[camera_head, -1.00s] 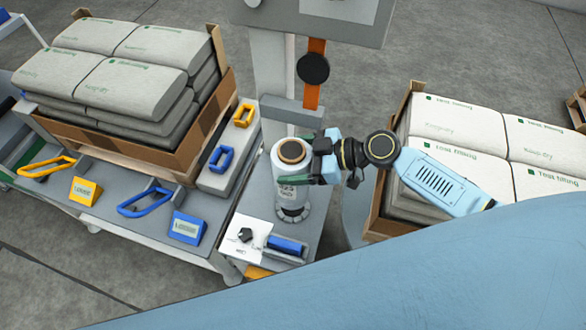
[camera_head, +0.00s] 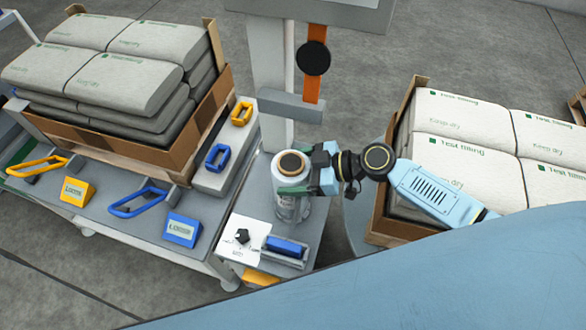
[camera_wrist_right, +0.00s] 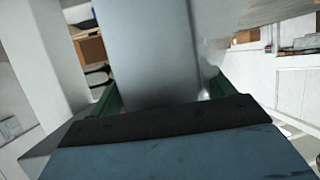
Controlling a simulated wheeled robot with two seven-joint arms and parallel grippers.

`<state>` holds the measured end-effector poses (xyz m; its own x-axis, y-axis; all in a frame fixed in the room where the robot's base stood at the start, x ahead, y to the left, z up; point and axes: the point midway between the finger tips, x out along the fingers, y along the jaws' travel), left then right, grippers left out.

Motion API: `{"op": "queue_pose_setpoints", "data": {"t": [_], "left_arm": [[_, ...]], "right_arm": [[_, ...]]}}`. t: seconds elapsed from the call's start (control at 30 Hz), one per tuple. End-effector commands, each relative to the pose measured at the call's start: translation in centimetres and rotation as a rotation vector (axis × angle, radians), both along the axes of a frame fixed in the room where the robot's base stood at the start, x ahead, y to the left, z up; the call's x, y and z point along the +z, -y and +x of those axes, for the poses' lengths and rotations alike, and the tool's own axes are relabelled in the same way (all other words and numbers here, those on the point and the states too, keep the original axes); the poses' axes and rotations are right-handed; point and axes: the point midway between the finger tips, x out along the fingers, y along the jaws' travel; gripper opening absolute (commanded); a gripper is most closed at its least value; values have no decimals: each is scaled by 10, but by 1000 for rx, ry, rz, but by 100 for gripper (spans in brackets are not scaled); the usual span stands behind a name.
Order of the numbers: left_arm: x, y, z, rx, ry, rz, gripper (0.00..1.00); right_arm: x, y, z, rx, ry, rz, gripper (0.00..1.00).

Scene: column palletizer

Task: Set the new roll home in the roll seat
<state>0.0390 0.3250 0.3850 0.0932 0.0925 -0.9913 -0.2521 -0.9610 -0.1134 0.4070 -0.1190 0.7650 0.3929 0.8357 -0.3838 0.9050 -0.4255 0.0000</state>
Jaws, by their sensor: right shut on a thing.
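The new roll (camera_head: 288,202) is a pale upright cylinder with a brown core ring at its top. It stands over the small grey table, where the roll seat is. The seat is largely hidden under the roll, and I cannot tell whether the roll's bottom touches it. My right gripper (camera_head: 293,190) reaches in from the right, its green fingers shut around the roll's side. In the right wrist view the roll (camera_wrist_right: 155,50) fills the space between the green fingers, close up. My left gripper is not in view.
A blue block (camera_head: 287,246) and a white sheet (camera_head: 249,231) with a black knob lie in front of the roll. A grey post (camera_head: 272,75) with an orange strip stands behind. Boxes of stacked sacks (camera_head: 110,75) flank it left and right (camera_head: 455,115).

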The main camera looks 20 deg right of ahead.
Motion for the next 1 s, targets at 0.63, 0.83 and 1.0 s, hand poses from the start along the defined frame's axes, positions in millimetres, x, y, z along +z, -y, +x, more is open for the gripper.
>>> {"op": "queue_pose_setpoints", "data": {"t": [0.63, 0.83, 1.0], "left_arm": [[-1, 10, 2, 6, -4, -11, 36], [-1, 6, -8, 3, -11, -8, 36], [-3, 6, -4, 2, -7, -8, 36]], "right_arm": [[-2, 0, 0, 0, 0, -1, 100], [2, 7, -3, -1, -1, -3, 100], [15, 38, -18, -1, -4, -4, 100]]}}
